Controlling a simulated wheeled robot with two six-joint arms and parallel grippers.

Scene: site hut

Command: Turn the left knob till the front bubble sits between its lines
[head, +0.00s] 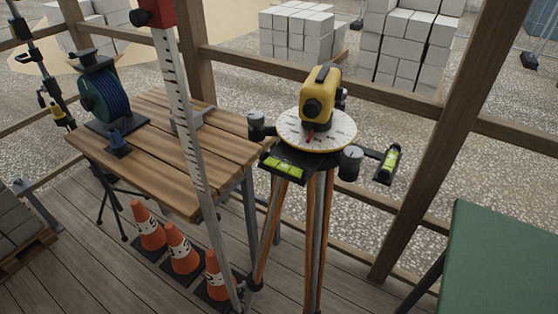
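A yellow levelling instrument (322,95) stands on a round white dial (318,144) with dark marks and a red pointer, on top of a wooden tripod (314,235). The left knob (255,127), dark with a grey top, is at the dial's left edge. A second similar knob (351,163) is at its front right. The front vial (284,168), yellow-green in a black holder, lies below the dial's front left. Its bubble is too small to place against the lines. A side vial (391,161) sits on an arm to the right. Neither of my grippers is in view.
A slatted wooden table (150,145) with a blue reel (104,95) is left of the tripod. A tall white staff (185,120) leans close by. Orange cones (181,247) stand below. A green surface (505,260) is at right. Wooden rails run behind.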

